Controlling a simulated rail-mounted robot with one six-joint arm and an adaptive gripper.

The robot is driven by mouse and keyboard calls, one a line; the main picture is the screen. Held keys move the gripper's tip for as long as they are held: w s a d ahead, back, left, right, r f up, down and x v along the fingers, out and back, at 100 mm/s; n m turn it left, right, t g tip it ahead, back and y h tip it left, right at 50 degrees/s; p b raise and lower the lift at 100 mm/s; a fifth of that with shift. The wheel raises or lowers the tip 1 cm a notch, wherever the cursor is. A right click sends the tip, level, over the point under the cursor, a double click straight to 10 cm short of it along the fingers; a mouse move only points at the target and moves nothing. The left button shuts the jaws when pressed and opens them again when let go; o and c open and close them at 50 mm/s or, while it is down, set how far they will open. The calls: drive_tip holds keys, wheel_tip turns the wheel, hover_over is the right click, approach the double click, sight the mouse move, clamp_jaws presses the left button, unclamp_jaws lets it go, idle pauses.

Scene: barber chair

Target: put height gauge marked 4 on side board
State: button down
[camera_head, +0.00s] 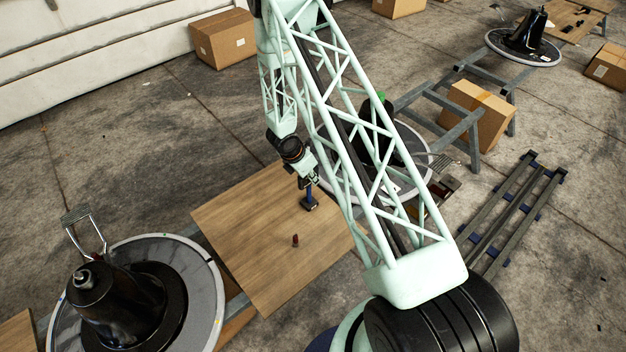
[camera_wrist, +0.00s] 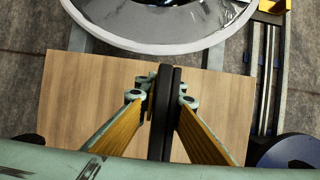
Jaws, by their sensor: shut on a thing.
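My gripper (camera_head: 307,182) is over the right part of a wooden board (camera_head: 245,225), shut on a dark upright thing with a bluish stem and a wider dark foot (camera_head: 309,203). It is probably the height gauge, but no number can be read. In the wrist view, my gripper (camera_wrist: 163,95) has its two fingers on either side of this long dark gauge (camera_wrist: 167,125). The board (camera_wrist: 75,90) lies below it. I cannot tell whether the foot touches the board.
A small dark red piece (camera_head: 295,240) stands on the board. A round grey platform with a black cone (camera_head: 115,305) is at left, and another round platform (camera_head: 415,140) is behind my arm. Metal rails (camera_head: 510,215) lie at right. Cardboard boxes (camera_head: 223,38) stand farther back.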

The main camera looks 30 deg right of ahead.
drive_tip(key=c, duration=2.8)
unclamp_jaws()
drive_tip(key=shift+p+v, duration=1.1)
drive_tip(key=shift+v, duration=4.95)
drive_tip(key=shift+r, duration=0.1)
